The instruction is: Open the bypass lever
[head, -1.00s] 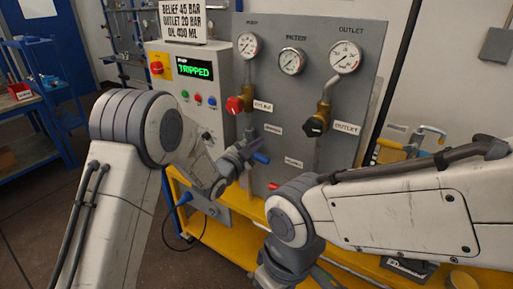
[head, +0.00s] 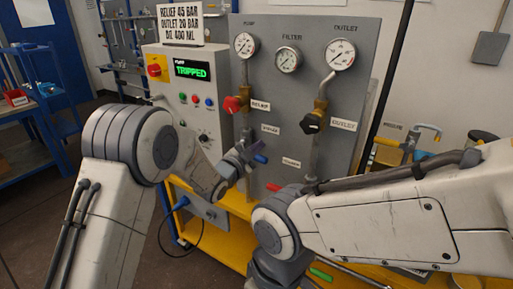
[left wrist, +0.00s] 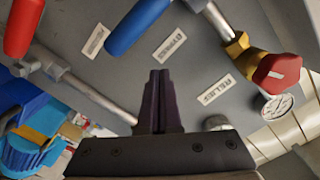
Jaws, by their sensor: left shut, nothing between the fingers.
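The bypass lever has a blue handle (head: 261,158), low on the grey panel beneath the bypass label (head: 270,128). In the left wrist view the blue handle (left wrist: 138,26) shows at the top, beside its label (left wrist: 170,45). My left gripper (head: 246,152) is close to the handle, on its left side in the head view. In the left wrist view its dark fingers (left wrist: 160,78) are together with nothing between them, and they appear apart from the handle. The lever's pivot is hidden. My right forearm crosses the lower right; its fingers are not seen.
The relief valve's red knob (head: 232,104) and the outlet valve's black knob (head: 311,123) sit above. A red handle (left wrist: 22,25) is near the blue one. The control box (head: 194,95) reads TRIPPED. The yellow bench (head: 235,250) lies below.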

